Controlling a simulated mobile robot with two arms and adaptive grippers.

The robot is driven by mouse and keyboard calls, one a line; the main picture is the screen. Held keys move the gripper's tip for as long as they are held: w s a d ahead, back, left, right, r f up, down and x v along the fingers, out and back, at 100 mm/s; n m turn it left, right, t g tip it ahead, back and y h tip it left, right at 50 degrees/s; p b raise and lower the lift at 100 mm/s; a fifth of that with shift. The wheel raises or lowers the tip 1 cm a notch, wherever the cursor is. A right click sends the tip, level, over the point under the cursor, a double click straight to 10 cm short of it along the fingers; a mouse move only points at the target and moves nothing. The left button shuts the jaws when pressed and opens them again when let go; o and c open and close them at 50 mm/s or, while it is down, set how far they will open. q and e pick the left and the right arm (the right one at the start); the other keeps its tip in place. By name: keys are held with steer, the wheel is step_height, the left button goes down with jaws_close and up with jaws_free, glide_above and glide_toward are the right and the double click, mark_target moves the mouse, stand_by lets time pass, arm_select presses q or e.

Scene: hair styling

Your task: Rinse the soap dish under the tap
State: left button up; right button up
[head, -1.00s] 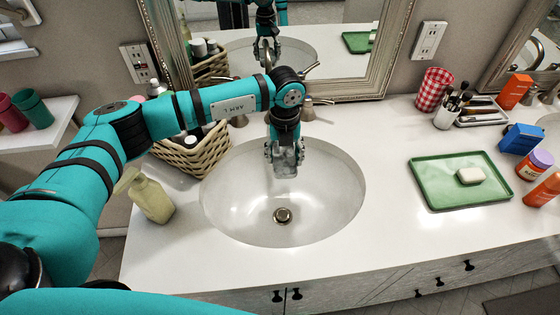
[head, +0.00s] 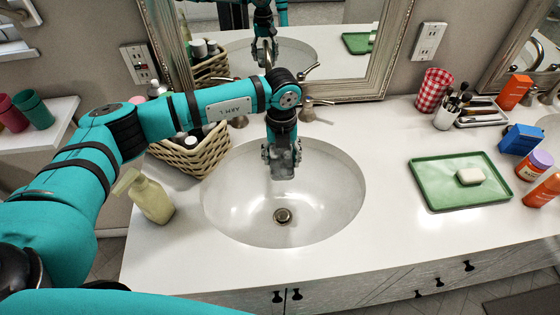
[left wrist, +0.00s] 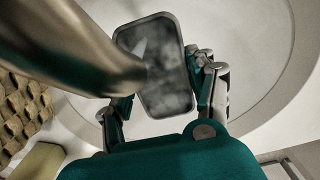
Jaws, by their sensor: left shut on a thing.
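My left gripper (head: 282,160) hangs over the back part of the white sink basin (head: 235,205), pointing down. It is shut on the soap dish (head: 283,171), a small grey see-through rectangular tray. In the left wrist view the dish (left wrist: 168,92) sits between the fingers (left wrist: 160,105), above the basin. The metal tap spout (left wrist: 75,45) reaches over the dish from the upper left. A pale pointed streak shows at the spout's end over the dish; I cannot tell if it is running water. In the head view my arm hides the spout. My right gripper is out of view.
A tap handle (head: 318,106) stands behind the basin. A wicker basket (head: 192,158) and a yellowish spray bottle (head: 152,198) are left of it. A green tray (head: 430,190) with a white soap bar (head: 470,176) lies right. The counter between basin and tray is clear.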

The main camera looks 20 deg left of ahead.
arm_select(q)
steer(key=shift+w+d, duration=0.3)
steer(key=shift+s+d, duration=0.85)
steer(key=shift+s, duration=0.05)
steer(key=shift+s+d+p, duration=0.6)
steer(key=shift+s+d, duration=1.35)
steer(key=shift+s, duration=0.05)
steer(key=s+d+r+p, duration=0.2)
steer(key=s+d+r, duration=0.1)
steer(key=r, duration=0.1)
steer(key=shift+s+d+p, duration=0.25)
steer(key=shift+s+p, duration=0.05)
steer(key=shift+p, duration=0.1)
stand_by(0.3)
